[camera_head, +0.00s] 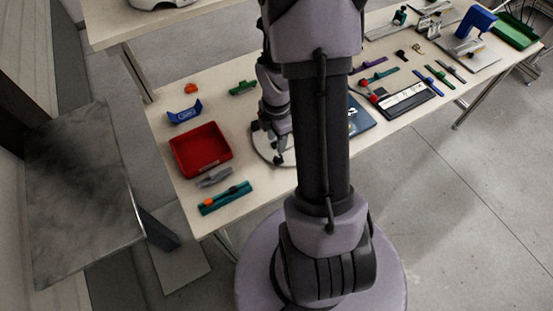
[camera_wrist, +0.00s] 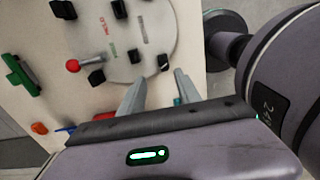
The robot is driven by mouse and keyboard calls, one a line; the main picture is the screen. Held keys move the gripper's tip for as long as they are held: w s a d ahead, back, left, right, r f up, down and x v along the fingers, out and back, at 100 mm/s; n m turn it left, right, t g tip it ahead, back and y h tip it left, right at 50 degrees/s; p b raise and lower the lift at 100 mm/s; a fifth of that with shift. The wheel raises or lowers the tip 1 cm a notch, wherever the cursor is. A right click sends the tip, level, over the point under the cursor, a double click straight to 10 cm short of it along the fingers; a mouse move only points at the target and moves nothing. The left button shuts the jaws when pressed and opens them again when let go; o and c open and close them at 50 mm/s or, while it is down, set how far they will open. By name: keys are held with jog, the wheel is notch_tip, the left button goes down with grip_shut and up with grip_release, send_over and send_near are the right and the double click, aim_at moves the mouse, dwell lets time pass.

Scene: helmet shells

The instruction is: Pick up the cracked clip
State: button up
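Several small black clip-like pieces lie on and around a pale round plate (camera_wrist: 150,30) in the wrist view. One black piece (camera_wrist: 163,62) is just beyond my gripper's fingertips, and another black piece (camera_wrist: 134,56) is to its left. I cannot tell which piece is cracked. My gripper (camera_wrist: 160,77) is open, with nothing seen between its two fingers. In the head view my gripper (camera_head: 277,158) is over the round plate (camera_head: 262,147), which my arm partly hides.
A red-balled lever (camera_wrist: 72,66) stands by the plate. A red tray (camera_head: 200,148), a blue bracket (camera_head: 184,112) and a green piece (camera_head: 243,88) lie on the table's left. A black-edged tray (camera_head: 408,98) and several tools crowd its right. My arm hides the middle.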

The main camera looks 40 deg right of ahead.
aim_at(278, 156)
notch_tip(278, 156, down, 2)
jog(key=shift+f, duration=0.15)
jog(key=f+b, duration=0.2)
jog(key=f, duration=0.1)
jog(key=s+f+b, duration=0.1)
jog(key=f, duration=0.1)
jog(key=shift+f, duration=0.15)
jog(key=shift+w, duration=0.1)
grip_shut()
